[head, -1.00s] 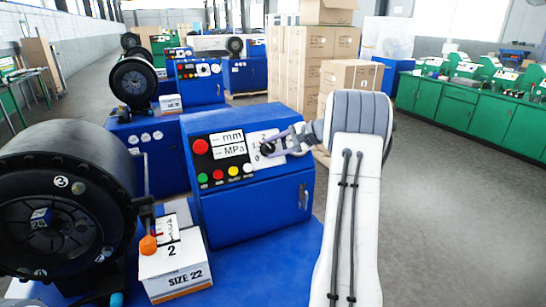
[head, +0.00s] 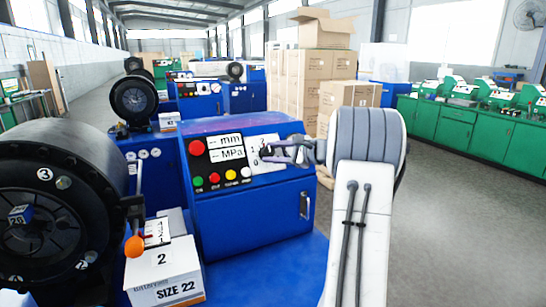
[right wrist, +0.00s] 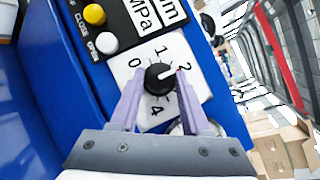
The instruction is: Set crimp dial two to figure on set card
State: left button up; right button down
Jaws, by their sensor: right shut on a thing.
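The crimp dial is a black round knob (right wrist: 158,78) on a white plate (right wrist: 190,88) with figures around it; 0, 1, 2 and 4 show in the right wrist view. A white mark on the knob points toward the 2. My right gripper (head: 271,151) is shut on the knob, one finger on each side. A white card (head: 157,232) with small writing stands behind a white box (head: 176,291) marked "2" and "SIZE 22". The card's writing is too small and slanted to read. My left gripper is not in view.
The dial sits on a blue cabinet (head: 250,215) with a red button (head: 197,147) and several small coloured buttons. A black crimper head (head: 60,170) and an orange-knobbed lever (head: 135,246) are at left. Cartons (head: 347,100) and green benches (head: 480,130) stand behind.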

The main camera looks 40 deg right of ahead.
dwell(0.3)
jog(key=shift+c, duration=1.8)
grip_release()
jog(key=shift+s, duration=0.1)
jog(key=shift+s+d, duration=0.15)
jog(key=shift+s, duration=0.2)
jog(key=b+v, duration=0.2)
jog(key=v, duration=0.7)
jog(key=shift+s, duration=0.25)
jog(key=shift+r, duration=0.15)
